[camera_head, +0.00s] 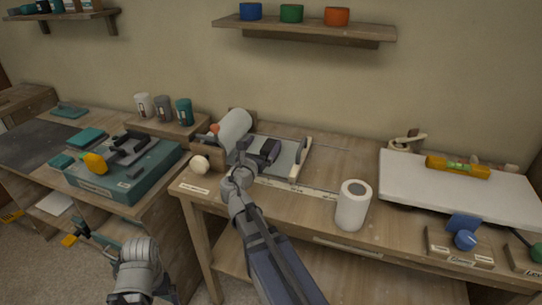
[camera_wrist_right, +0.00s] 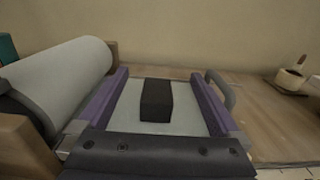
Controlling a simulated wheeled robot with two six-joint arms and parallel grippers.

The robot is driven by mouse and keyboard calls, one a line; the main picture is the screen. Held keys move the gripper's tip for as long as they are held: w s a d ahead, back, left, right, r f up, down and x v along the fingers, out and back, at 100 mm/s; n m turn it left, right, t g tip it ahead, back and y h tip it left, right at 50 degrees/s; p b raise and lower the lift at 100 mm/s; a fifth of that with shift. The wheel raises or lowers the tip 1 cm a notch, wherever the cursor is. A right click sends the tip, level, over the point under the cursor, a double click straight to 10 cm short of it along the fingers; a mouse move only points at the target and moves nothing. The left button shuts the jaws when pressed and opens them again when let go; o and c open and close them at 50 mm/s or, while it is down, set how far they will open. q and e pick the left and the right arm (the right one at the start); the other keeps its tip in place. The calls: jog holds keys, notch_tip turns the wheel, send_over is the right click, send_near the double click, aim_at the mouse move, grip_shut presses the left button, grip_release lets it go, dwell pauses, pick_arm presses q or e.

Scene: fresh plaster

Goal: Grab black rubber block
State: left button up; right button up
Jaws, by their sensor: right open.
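The black rubber block (camera_wrist_right: 156,101) lies on a pale grey plate (camera_wrist_right: 129,121) in the right wrist view. My right gripper (camera_head: 256,150) is open over that plate on the middle bench. In the right wrist view its two purple-grey fingers (camera_wrist_right: 161,78) stand on either side of the block, with a clear gap on both sides. In the head view I cannot pick out the block from the dark fingers. My left arm's grey wrist shows low at the left of the head view, away from the block; its jaws are not clear.
A large white roll (camera_head: 235,128) lies left of my right gripper, with a white ball (camera_head: 200,163) in front. A white cylinder (camera_head: 352,206) stands to the right. A white board (camera_head: 462,189) bears a yellow level (camera_head: 457,167). A teal case (camera_head: 119,180) sits on the left bench.

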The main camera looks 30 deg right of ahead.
aim_at(271, 145)
notch_tip(271, 145, down, 6)
jog(key=b, duration=0.4)
jog(key=shift+r, duration=0.2)
jog(key=shift+w+d+f+b, duration=0.1)
jog(key=shift+w+b, duration=0.05)
jog(key=shift+b, duration=0.2)
jog(key=shift+w+d+r, duration=0.25)
jog(key=shift+w+d, duration=0.05)
jog(key=shift+d, duration=0.1)
jog(key=x, duration=0.6)
jog(key=shift+w+d, duration=0.1)
grip_shut()
jog(key=shift+p, duration=0.3)
notch_tip(271, 145, up, 10)
jog(key=p, duration=1)
